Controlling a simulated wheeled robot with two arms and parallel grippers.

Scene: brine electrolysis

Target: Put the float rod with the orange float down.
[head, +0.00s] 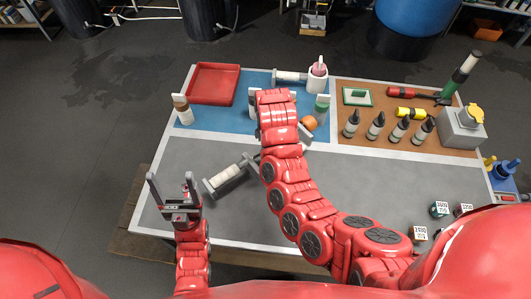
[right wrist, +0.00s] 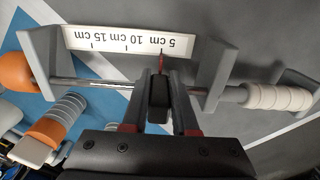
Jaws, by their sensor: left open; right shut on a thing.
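The float rod (right wrist: 85,83) is a thin metal rod with a round orange float (right wrist: 14,73) at one end and white discs (right wrist: 270,97) at the other. My right gripper (right wrist: 159,90) is shut on the rod between float and discs. The rod lies across two grey upright plates (right wrist: 40,55) (right wrist: 210,75); I cannot tell whether it touches them. In the head view the orange float (head: 309,122) and white discs (head: 229,176) show on either side of my right arm, which hides the rod's middle and the right gripper. My left gripper (head: 170,178) is open and empty over the grey area.
A white centimetre scale (right wrist: 128,42) runs between the plates. A red tray (head: 213,84) and bottle (head: 183,110) stand left on the blue area. Several dark-capped bottles (head: 376,126) and a grey box (head: 461,129) stand right. The grey front-left area (head: 250,215) is clear.

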